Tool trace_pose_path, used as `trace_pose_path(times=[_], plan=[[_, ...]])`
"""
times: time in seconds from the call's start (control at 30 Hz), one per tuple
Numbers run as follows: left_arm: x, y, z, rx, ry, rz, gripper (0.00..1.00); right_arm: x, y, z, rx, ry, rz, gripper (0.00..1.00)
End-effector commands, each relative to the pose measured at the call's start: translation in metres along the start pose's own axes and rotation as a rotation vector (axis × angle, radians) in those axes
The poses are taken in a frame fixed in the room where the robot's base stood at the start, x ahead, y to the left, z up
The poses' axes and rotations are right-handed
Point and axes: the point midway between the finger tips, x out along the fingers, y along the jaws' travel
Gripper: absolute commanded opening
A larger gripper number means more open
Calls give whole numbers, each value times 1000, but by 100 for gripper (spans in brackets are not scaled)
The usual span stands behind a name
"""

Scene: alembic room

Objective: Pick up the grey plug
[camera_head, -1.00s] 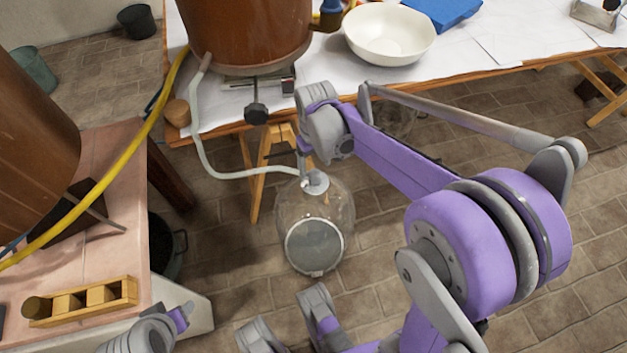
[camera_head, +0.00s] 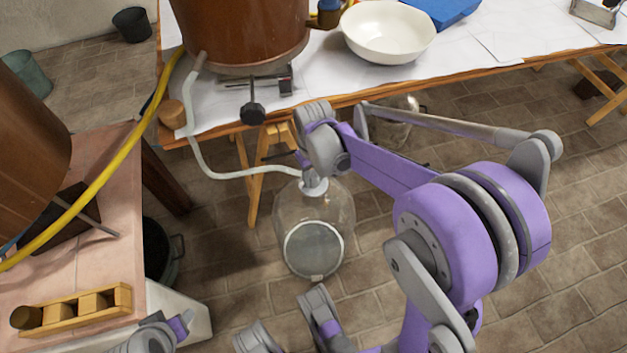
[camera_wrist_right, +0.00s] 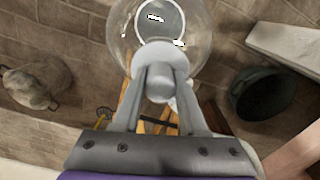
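The grey plug (camera_head: 314,187) sits at the neck of a clear glass carboy (camera_head: 313,215) on the floor. In the right wrist view the plug (camera_wrist_right: 160,55) shows as a wide grey disc with a narrower round knob (camera_wrist_right: 159,87). My right gripper (camera_head: 309,173) reaches down to the plug. In the wrist view its two fingers (camera_wrist_right: 161,80) lie on either side of the knob, very close to it. I cannot tell whether they press on it.
A pale hose (camera_head: 235,174) runs from the copper vessel (camera_head: 240,30) toward the carboy neck. The paper-covered table (camera_head: 480,50) stands behind, with a white bowl (camera_head: 388,32). A dark bucket (camera_head: 157,250) and a pink-topped bench (camera_head: 100,200) stand left. The tiled floor at right is open.

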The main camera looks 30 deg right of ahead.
Motion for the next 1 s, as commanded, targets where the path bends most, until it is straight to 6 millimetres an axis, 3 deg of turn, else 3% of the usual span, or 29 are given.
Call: trace_pose_path(times=[0.03,0.17,0.53,1.0], plan=[[0,0,0,0,0,0,53,0,0,0,0,0,0,23],[0,0,0,0,0,0,53,0,0,0,0,0,0,0],[-2,0,0,0,1,0,53,-5,0,0,0,0,0,0],[-34,0,-9,0,11,0,53,-89,0,0,0,1,0,0]])
